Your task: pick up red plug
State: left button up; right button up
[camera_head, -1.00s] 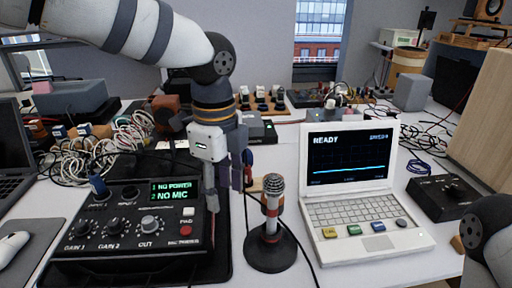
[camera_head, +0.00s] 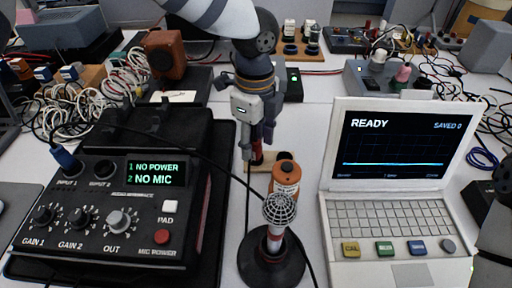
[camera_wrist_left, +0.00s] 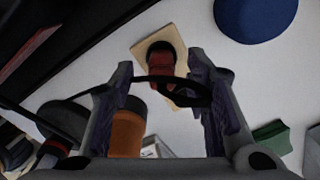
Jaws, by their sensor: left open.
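The red plug (camera_wrist_left: 162,68) has a dark top end and is on a small tan wooden block (camera_wrist_left: 140,48) in the left wrist view. In the head view only a sliver of the red plug (camera_head: 257,157) shows under my gripper, at the back of the wooden block (camera_head: 258,168). My left gripper (camera_head: 257,146) points down over it, open. In the wrist view the left gripper's fingers (camera_wrist_left: 160,82) stand apart on either side of the plug, with a dark cable crossing between them. I cannot tell whether they touch it. My right gripper is out of view.
An orange bottle (camera_head: 286,178) stands right beside the block, behind the microphone (camera_head: 280,210) on its round base. The audio interface (camera_head: 110,205) is at left, the laptop (camera_head: 398,228) at right. A black cable (camera_head: 205,153) runs across near my gripper. White table shows around the block.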

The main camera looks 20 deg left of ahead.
pick_arm(q)
notch_tip(320, 180, down, 2)
jog(key=shift+f, duration=0.1)
jog(key=shift+w, duration=0.1)
grip_shut()
